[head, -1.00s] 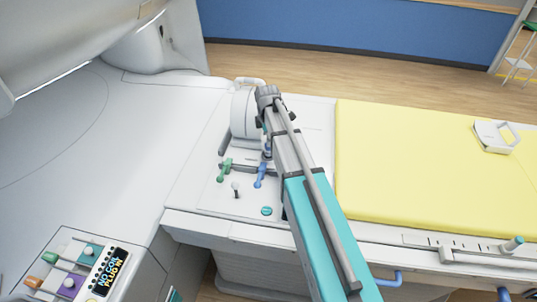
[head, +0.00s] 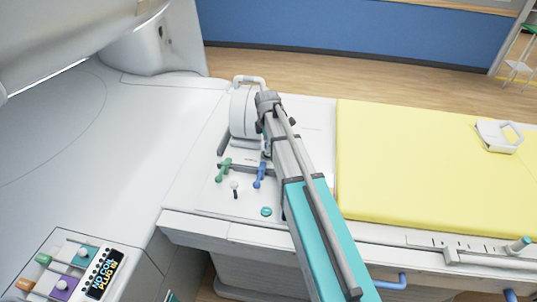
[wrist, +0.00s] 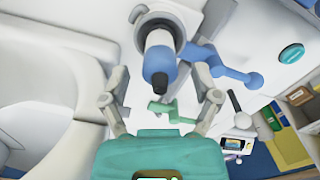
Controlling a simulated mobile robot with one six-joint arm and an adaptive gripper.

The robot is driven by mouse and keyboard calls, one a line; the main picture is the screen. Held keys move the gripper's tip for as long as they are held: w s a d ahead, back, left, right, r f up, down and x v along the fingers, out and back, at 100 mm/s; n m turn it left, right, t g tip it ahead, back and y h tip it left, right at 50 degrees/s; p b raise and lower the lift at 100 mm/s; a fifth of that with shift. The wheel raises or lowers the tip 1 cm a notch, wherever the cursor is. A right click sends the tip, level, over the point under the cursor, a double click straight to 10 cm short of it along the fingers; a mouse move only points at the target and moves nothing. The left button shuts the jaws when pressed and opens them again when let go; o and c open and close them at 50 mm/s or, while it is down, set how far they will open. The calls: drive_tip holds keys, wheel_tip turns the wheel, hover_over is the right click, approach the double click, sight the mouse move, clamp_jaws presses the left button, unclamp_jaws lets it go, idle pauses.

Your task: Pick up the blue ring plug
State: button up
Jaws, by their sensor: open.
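In the wrist view a plug with a blue ring (wrist: 158,63), a grey body and a dark tip sticks out of a round white mount. My gripper (wrist: 162,112) is open, with one finger left of the plug and one right of it. Neither finger visibly touches the plug. In the head view my arm's end (head: 268,104) is over the white coil unit, and arm links hide most of the plug and the fingers.
A blue lever (head: 260,175) and a green lever (head: 223,170) stand close by on the white table end. The blue lever also shows beside the right finger in the wrist view (wrist: 225,62). A yellow mat (head: 420,165) lies right; a plug panel (head: 40,262) is lower left.

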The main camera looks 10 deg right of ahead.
drive_tip(key=shift+f+b, duration=0.9)
drive_tip(key=shift+f, duration=0.3)
clamp_jaws()
